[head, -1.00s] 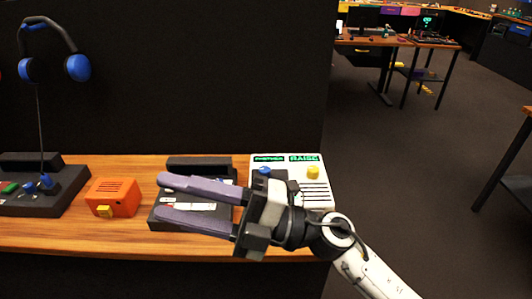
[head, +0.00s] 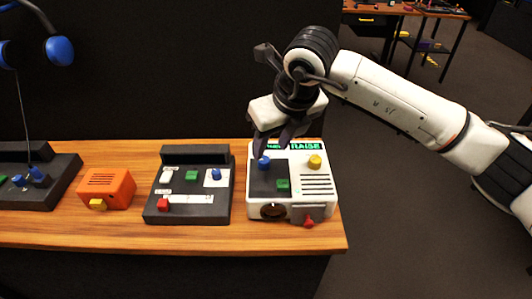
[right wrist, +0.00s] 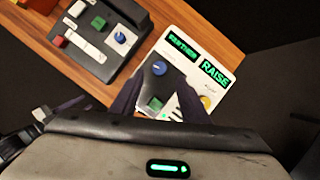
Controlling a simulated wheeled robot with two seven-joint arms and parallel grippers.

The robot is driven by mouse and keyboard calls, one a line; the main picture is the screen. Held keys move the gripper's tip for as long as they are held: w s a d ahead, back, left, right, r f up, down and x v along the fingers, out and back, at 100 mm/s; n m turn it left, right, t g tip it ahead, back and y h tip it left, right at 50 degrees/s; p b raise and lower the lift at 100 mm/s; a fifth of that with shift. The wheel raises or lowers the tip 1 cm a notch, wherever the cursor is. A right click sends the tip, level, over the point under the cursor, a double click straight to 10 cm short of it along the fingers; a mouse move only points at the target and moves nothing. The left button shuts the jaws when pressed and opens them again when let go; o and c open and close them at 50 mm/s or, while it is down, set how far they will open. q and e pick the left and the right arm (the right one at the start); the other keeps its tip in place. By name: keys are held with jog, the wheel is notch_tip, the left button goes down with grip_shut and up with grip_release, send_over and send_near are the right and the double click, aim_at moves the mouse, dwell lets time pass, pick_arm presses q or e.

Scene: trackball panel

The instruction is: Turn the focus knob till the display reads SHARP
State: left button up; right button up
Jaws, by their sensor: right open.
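The white panel box (head: 324,203) stands at the right end of the wooden desk. On it are a blue knob (head: 264,162), a yellow knob (head: 315,162) and a green button (head: 283,184); I cannot tell which is the focus knob. In the right wrist view its two displays read FARTHER (right wrist: 183,46) and RAISE (right wrist: 215,74) in green. My right gripper (head: 275,145) points down over the panel's back left part, open, fingertips near the blue knob. In the right wrist view the blue knob (right wrist: 159,68) shows just beyond the fingers, apparently untouched. My left gripper is not in view.
A dark control box (head: 188,214) with coloured buttons and a slider stands left of the panel. Further left are an orange box (head: 110,187) and another dark box (head: 50,193). A dark partition rises behind the desk. Open floor lies to the right.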

aim_at(264, 160)
jog(key=x, duration=0.6)
jog(key=shift+a+p, duration=0.1)
jog(key=shift+p, duration=0.25)
grip_shut()
jog(key=shift+a+f+m+t+h+b, duration=0.1)
jog(key=shift+m+t+h+b, duration=0.1)
jog(key=shift+m+b, duration=0.5)
jog(key=shift+a+f+m+t+h+b, duration=0.1)
jog(key=shift+m+h+b, duration=0.1)
jog(key=shift+m+b, duration=0.5)
jog(key=shift+m+h+b, duration=0.4)
jog(key=shift+m+b, duration=0.4)
jog(key=shift+b, duration=0.05)
jog(key=shift+a+m+h+b, duration=0.1)
jog(key=shift+m+h+b, duration=0.4)
jog(key=shift+m+b, duration=0.6)
jog(key=shift+r+m+h+b, duration=0.15)
jog(key=shift+m+h+b, duration=0.25)
jog(key=shift+m, duration=0.6)
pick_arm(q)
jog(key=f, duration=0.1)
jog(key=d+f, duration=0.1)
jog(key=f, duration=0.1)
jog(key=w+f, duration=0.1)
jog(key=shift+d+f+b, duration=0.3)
pick_arm(e)
jog(key=shift+m, duration=0.3)
